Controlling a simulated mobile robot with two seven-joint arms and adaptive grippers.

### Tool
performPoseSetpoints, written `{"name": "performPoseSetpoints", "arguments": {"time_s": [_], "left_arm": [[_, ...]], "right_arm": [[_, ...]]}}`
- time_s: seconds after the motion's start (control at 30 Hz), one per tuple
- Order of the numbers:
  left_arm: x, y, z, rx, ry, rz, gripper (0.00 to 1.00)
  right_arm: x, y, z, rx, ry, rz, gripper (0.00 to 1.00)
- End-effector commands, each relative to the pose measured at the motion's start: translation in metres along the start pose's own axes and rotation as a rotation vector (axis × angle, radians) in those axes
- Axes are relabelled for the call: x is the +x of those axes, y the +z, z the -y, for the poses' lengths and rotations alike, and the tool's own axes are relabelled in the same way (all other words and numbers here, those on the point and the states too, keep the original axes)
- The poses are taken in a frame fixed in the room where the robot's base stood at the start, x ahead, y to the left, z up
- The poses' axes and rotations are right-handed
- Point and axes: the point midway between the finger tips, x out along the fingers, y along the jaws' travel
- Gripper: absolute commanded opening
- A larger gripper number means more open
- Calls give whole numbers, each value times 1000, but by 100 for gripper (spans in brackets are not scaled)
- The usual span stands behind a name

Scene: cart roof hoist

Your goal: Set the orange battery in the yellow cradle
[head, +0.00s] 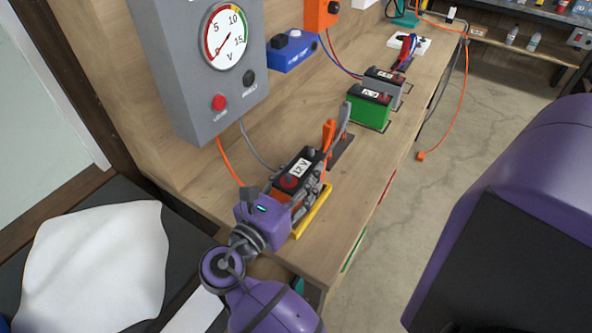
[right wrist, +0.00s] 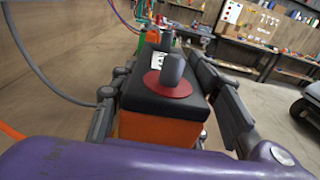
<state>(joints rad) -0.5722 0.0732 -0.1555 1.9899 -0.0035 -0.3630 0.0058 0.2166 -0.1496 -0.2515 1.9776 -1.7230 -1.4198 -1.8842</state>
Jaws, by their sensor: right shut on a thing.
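The orange battery (head: 300,167) has a black top, a 12 V label and a red terminal. My right gripper (head: 298,178) is shut on it, with a finger along each long side. In the right wrist view the battery (right wrist: 160,130) sits upright between the fingers. The yellow cradle (head: 313,211) shows only as a yellow edge on the bench, low along the right side of the battery. The gripper and battery hide the rest of it. I cannot tell whether the battery rests in the cradle or is held above it. My left gripper is not in view.
A grey meter box (head: 200,90) hangs on the wall, with orange and grey cables running down. Clamps with orange and grey handles (head: 328,135) stand just beyond the battery. A green battery (head: 370,112) and a grey one (head: 385,82) stand farther along the bench.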

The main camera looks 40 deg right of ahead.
Motion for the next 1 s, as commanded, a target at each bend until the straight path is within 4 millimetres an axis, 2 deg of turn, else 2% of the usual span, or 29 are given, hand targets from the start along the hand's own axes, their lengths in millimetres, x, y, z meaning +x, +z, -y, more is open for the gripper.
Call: {"name": "performPoseSetpoints", "arguments": {"time_s": [0.1,0.4,0.67,1.0], "left_arm": [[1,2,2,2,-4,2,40],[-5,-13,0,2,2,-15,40],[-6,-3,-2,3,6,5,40],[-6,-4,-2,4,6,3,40]], "right_arm": [[0,1,-1,6,1,6,0],[-1,8,-1,9,2,6,0],[-1,5,-1,7,2,4,0],[-1,6,-1,7,2,4,0]]}}
